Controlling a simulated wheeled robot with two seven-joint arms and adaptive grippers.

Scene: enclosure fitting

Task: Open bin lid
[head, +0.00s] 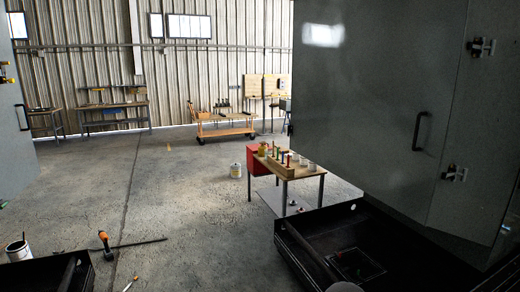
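A red box (257,159) stands on the floor behind a small wooden-topped table (301,173), which partly hides it. It is the only thing in view that might be the bin, but I cannot tell for sure. Its lid cannot be made out at this distance. Neither of my grippers can be made out in the head view.
A large grey cabinet door (375,110) with a black handle fills the right, above a black open base (300,248). An orange-and-black tool (105,243) and an open can (18,250) are at lower left. The middle floor is clear.

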